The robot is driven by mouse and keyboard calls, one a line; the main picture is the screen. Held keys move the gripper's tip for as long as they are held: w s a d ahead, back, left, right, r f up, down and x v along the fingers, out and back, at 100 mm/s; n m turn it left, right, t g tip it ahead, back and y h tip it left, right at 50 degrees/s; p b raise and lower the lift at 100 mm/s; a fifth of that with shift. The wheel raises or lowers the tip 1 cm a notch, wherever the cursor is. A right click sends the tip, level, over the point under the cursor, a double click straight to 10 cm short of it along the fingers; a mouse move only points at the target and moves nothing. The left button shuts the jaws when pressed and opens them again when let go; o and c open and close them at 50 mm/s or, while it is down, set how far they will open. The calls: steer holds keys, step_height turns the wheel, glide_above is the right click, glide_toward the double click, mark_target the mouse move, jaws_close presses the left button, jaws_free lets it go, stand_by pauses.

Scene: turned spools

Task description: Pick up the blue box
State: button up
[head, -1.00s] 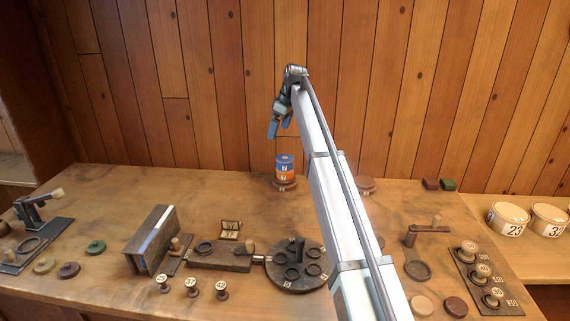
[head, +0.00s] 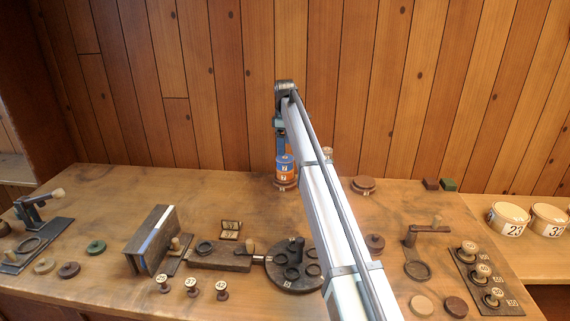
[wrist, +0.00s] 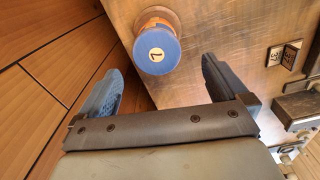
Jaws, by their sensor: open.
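A round blue box (head: 284,161) with a pale number label is the top of a small stack at the back middle of the table. An orange round piece (head: 286,171) sits directly under it. In the wrist view the blue box (wrist: 157,52) shows its flat round top, with a little orange behind it. My gripper (head: 280,146) points down just above the stack. In the wrist view my gripper (wrist: 162,66) is open and empty, its two blue fingers spread to either side below the blue box. Contact between fingers and box is not visible.
The wooden wall stands close behind the stack. A brown disc (head: 362,185) lies to its right, and a green block (head: 448,184) farther right. A dark round turntable (head: 290,287) and a small hinged number display (head: 231,230) are nearer the front. Table left of the stack is clear.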

mark_target(284, 158)
steer(key=shift+w+a+f, duration=0.1)
steer(key=shift+w+f, duration=0.05)
steer(key=shift+f, duration=1.75)
steer(key=shift+w+a+f, duration=0.1)
steer(key=shift+w+f, duration=0.05)
steer(key=shift+f, duration=1.7)
steer(key=c, duration=1)
steer(key=shift+r, duration=0.1)
